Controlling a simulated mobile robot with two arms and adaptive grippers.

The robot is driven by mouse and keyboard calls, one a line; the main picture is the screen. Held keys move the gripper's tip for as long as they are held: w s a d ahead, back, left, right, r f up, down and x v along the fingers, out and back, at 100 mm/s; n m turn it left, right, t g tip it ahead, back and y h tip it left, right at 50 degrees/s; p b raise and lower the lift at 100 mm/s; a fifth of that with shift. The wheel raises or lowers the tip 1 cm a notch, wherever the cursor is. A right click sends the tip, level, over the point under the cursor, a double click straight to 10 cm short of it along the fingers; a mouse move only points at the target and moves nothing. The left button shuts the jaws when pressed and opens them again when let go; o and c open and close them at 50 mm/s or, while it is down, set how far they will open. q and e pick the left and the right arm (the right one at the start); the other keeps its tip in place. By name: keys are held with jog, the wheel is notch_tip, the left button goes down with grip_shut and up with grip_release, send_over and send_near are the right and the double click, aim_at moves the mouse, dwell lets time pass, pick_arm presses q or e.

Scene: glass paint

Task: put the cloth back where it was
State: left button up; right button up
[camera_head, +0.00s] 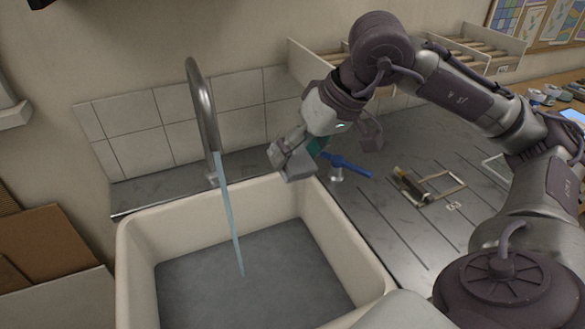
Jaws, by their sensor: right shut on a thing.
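Only a little of the green shows between the fingers; the rest is hidden. I cannot tell whether it touches the counter or the lever. My left gripper is not in view.
Water runs from the curved faucet (203,105) into the white sink (137,258). A small frame (441,187) lies on the grooved drainboard (385,222), whose front part is clear. Wooden racks (478,52) stand at the back right.

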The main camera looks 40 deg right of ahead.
aim_at(298, 155)
notch_tip(298, 155, up, 6)
jog(key=p, duration=0.4)
jog(key=shift+r, duration=0.25)
